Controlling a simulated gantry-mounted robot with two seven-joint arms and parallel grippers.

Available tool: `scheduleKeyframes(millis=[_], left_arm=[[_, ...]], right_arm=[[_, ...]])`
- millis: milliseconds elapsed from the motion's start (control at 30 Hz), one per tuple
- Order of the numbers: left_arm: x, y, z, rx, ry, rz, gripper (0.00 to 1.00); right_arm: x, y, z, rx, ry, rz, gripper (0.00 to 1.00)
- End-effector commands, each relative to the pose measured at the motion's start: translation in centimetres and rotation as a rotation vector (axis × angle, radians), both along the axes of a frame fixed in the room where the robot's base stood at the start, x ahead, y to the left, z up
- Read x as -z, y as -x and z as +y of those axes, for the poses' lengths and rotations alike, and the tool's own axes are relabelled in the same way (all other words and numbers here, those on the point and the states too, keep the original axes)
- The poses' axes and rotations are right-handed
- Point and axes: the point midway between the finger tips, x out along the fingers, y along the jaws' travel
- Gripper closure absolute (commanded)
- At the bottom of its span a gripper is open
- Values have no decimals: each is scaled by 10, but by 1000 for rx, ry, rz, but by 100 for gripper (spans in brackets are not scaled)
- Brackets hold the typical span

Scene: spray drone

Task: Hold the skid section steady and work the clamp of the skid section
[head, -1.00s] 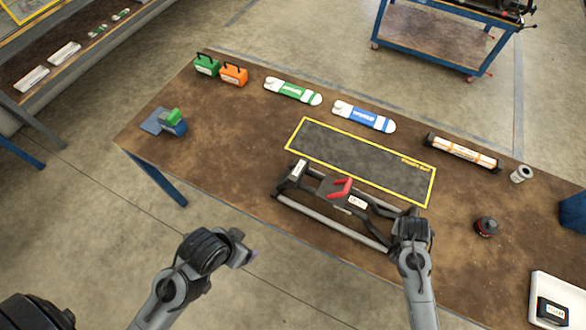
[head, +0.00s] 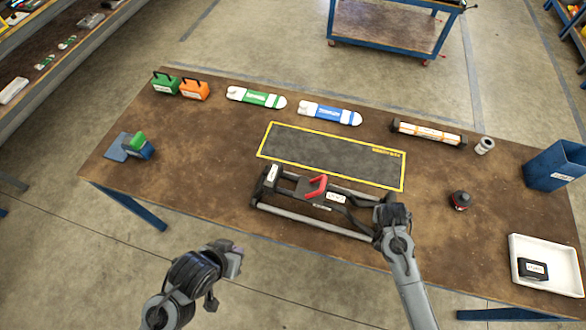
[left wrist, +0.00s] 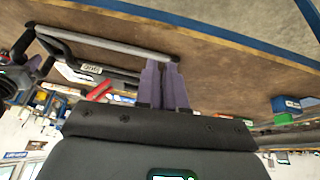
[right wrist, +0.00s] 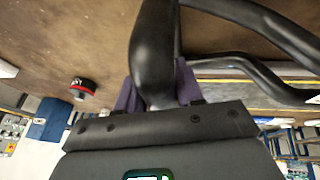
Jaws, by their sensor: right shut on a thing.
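The skid section (head: 312,222) lies near the table's front edge, a frame of grey bar and black tubes. Its clamp has a red lever (head: 317,187) at the middle, which also shows in the left wrist view (left wrist: 100,89). My right gripper (right wrist: 157,95) is shut around a thick black tube (right wrist: 155,45) at the skid section's right end. My left gripper (left wrist: 162,65) has its purple fingers together and empty. It is in front of the table, apart from the skid section and to the left of the clamp; its fingertips are hard to see in the head view.
A yellow-edged dark mat (head: 335,157) lies behind the skid section. A black-and-red knob-like part (head: 460,200) and a white tray (head: 550,262) are to the right. A blue-and-green device (head: 138,146) is at the left. The table's front left is clear.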

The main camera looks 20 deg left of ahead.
Motion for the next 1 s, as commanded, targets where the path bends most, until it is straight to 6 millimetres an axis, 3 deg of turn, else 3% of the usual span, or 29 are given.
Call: scheduleKeyframes(millis=[200, 300, 400, 500, 667, 900, 1000], left_arm=[[74, -16, -48, 41, 195, -49, 100], [103, -26, -62, 103, 308, -31, 100], [125, -38, -60, 159, 412, 28, 100], [136, -53, -41, 198, 485, 108, 100], [125, -88, 10, 227, 528, 203, 100], [71, -161, 91, 244, 447, 176, 100], [42, -192, 112, 236, 412, 117, 100]], right_arm=[[1, 0, 0, 0, 0, 1, 100], [1, 1, 0, -1, 0, 1, 100], [1, 1, 0, -1, 0, 2, 100], [1, 1, 0, 0, 1, 2, 100], [1, 1, 0, 0, 1, 2, 100], [1, 1, 0, 1, 1, 2, 100], [1, 1, 0, 0, 0, 2, 100]])
